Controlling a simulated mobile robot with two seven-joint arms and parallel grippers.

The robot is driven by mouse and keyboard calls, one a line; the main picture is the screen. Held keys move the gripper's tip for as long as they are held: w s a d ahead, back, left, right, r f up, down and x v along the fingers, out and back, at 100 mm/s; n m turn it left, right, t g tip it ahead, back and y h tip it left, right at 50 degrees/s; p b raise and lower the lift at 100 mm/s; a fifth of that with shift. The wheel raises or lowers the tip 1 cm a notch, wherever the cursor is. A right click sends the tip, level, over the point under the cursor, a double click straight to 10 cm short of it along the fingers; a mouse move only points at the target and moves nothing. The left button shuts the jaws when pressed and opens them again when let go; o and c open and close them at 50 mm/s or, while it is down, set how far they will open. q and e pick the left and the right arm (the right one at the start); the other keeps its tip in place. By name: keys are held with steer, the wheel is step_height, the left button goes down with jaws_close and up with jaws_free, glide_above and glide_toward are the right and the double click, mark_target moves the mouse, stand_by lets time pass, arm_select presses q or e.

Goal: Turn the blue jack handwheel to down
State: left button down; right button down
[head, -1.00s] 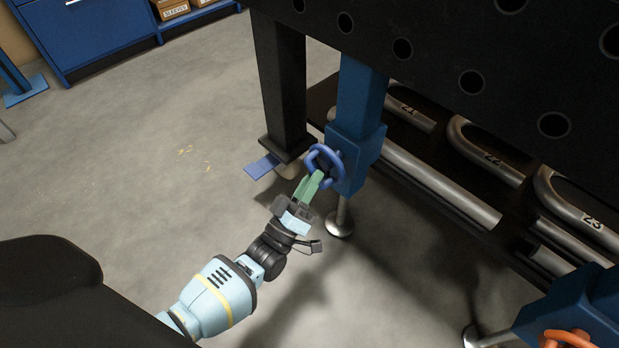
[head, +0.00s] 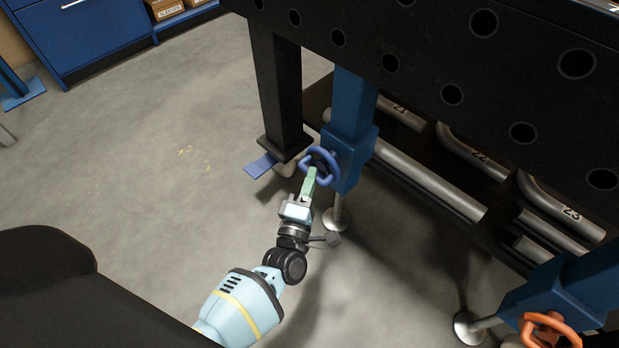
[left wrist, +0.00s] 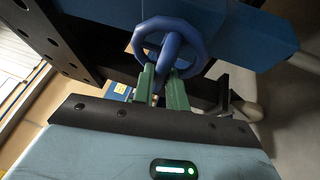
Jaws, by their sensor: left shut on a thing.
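The blue jack handwheel (head: 320,167) is on the side of the blue jack (head: 349,140) beside the table's black leg. It also shows in the left wrist view (left wrist: 189,32), at the top middle. My left gripper (head: 311,176) reaches it from below, with green fingers. In the left wrist view the two fingers (left wrist: 163,88) stand on either side of the wheel's lower rim, shut on it. The fingertips hide part of the rim. My right gripper does not show.
A black perforated table (head: 450,60) overhangs the jack. A second jack with an orange handwheel (head: 548,330) stands at lower right. A blue pedal (head: 260,165) sits by the leg. The floor at left is clear.

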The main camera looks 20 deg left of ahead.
arm_select(q)
steer(key=shift+n, duration=0.3)
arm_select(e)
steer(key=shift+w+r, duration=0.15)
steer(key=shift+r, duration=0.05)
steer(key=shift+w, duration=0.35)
arm_select(q)
steer(key=c, duration=1.4)
jaws_free()
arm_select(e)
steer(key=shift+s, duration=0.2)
arm_select(q)
steer(key=shift+s, duration=0.1)
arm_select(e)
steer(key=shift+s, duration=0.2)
arm_select(q)
steer(key=p+v, duration=0.1)
steer(key=v, duration=0.6)
steer(key=shift+s+p, duration=0.35)
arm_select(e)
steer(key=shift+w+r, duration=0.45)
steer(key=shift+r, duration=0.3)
